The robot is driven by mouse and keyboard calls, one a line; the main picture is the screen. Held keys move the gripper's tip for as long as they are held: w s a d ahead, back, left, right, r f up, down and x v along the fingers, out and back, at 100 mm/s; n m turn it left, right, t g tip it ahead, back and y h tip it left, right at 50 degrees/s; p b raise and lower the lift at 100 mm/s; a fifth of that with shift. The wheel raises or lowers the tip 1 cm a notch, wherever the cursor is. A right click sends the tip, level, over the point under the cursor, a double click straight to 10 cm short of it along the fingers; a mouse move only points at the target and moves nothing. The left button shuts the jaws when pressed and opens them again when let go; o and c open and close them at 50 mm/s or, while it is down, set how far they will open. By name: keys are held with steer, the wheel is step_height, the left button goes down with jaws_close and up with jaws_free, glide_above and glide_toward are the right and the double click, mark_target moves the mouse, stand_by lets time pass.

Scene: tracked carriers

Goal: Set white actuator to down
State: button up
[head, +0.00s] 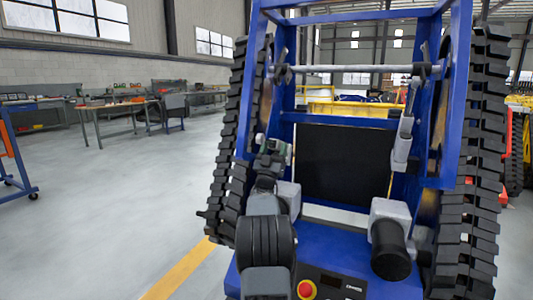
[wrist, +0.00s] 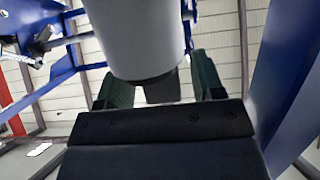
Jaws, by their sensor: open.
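A white cylinder (wrist: 138,35), which looks like the actuator body, fills the upper middle of the wrist view. A smaller grey part (wrist: 162,88) shows below its end, between my fingers. My gripper (wrist: 163,85) is open, with one dark green finger on each side; I cannot tell whether either touches. In the head view my gripper (head: 273,150) is at the left post of the blue frame and hides most of what is there. A similar light grey actuator (head: 402,145) stands nearly upright on the right post.
The blue carrier frame (head: 458,100) stands between black tracks (head: 235,130). A black panel (head: 343,163) is in its middle. A white block with a black cylinder (head: 390,245) and a red button (head: 306,289) are low in front. Open floor (head: 120,200) lies to the left.

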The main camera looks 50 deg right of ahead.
steer(key=s+a, duration=0.2)
steer(key=a, duration=0.9)
steer(key=shift+s+a+p, duration=0.35)
steer(key=shift+s+p, duration=0.05)
steer(key=shift+c, duration=0.3)
